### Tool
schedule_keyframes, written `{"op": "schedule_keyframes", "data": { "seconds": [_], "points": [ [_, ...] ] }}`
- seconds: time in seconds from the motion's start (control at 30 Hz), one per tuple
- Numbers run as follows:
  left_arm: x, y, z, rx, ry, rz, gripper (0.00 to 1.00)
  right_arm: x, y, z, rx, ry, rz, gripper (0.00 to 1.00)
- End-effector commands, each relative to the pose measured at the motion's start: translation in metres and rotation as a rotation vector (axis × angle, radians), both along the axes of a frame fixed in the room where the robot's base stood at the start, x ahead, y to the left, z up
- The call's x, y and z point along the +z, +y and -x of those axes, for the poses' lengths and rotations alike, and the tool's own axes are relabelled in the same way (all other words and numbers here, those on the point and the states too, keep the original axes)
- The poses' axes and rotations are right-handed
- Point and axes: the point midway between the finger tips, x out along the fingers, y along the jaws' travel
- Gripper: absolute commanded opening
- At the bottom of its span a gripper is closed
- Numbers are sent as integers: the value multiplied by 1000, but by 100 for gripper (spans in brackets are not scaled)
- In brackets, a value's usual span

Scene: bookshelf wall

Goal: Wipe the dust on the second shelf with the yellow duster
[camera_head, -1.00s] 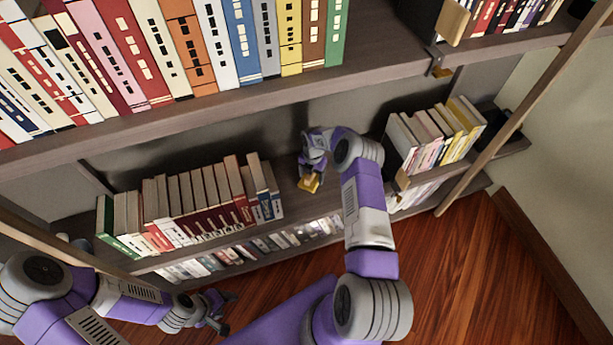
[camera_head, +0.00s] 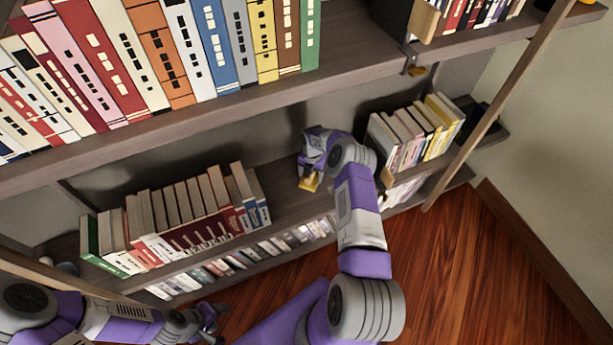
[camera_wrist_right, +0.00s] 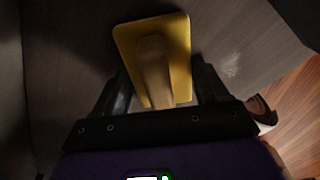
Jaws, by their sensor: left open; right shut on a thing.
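The yellow duster (camera_head: 309,184) is in my right gripper (camera_head: 307,172), on the bare middle stretch of the second shelf (camera_head: 292,205). In the wrist view its flat yellow pad (camera_wrist_right: 180,45) and handle (camera_wrist_right: 154,68) show, with the right gripper's fingers (camera_wrist_right: 163,88) shut on the handle. The pad is at the shelf board; firm contact is hard to tell. A pale dust patch (camera_wrist_right: 232,63) lies on the board to the right of the pad in the wrist view. My left gripper (camera_head: 214,322) is open and empty at the bottom, away from the shelf.
A leaning book row (camera_head: 185,215) stands left of the duster, and another row (camera_head: 415,132) stands to its right, close to my right arm. The upper shelf (camera_head: 230,105) with books overhangs at the front. A slanted wooden post (camera_head: 495,108) is on the right.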

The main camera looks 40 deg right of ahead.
Motion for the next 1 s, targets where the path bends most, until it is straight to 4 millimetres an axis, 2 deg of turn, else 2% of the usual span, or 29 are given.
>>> {"op": "schedule_keyframes", "data": {
  "seconds": [0.6, 0.83, 1.0],
  "points": [
    [0, 0, 0, 0, 0, 0, 58, -2, -41, 13, -4, 6, 0, 25],
    [0, 0, 0, 0, 0, 0, 58, -1, -48, 14, -4, 6, 0, 25],
    [0, 0, 0, 0, 0, 0, 58, 0, -63, 18, -5, 5, 1, 25]
  ]
}}
